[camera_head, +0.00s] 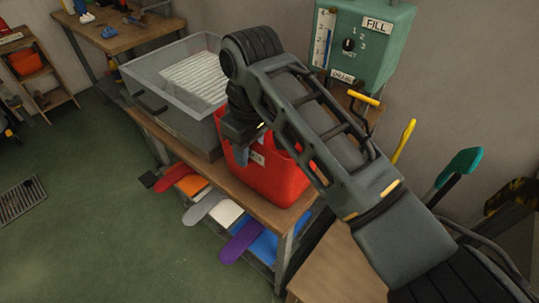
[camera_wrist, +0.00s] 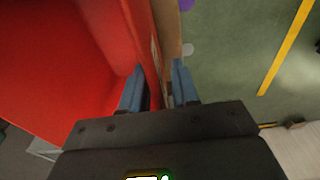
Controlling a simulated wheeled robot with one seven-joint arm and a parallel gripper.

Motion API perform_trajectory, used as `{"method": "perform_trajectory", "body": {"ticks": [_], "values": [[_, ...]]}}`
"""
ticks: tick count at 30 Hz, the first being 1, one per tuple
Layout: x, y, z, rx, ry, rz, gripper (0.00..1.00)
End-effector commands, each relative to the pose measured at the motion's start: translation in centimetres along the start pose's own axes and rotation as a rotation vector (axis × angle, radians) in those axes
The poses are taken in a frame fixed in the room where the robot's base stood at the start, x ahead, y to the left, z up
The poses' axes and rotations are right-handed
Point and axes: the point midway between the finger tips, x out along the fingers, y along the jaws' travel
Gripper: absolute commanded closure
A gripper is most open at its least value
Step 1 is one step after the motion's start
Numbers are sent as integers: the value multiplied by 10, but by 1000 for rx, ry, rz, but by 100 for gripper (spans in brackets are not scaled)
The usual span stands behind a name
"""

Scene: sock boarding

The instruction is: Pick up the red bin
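The red bin (camera_head: 282,181) stands upright on the wooden top of a bench, with a pale label on its front face. My gripper (camera_head: 240,152) is at the bin's near left rim, pointing down. In the wrist view, the red bin (camera_wrist: 60,50) fills the left side. My gripper (camera_wrist: 158,85) has its two blue fingers apart, one on the inner side of the bin wall and one on the outer side. A narrow strip of brown bench shows between the wall and the outer finger. My arm hides part of the bin's rim and interior.
A grey tub (camera_head: 170,110) with a ribbed white item stands left of the bin on the bench (camera_head: 245,193). A green dispenser marked FILL (camera_head: 362,45) stands behind. Coloured sock-shaped boards (camera_head: 240,243) stick out from the shelf below. Open green floor (camera_head: 90,220) lies left.

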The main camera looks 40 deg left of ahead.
Motion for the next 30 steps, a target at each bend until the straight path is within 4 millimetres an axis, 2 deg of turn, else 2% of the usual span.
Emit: {"method": "perform_trajectory", "body": {"ticks": [1,9,30], "values": [[0,0,0,0,0,0,75],[0,0,0,0,0,0,100],[1,-2,0,0,-1,-4,100]]}}
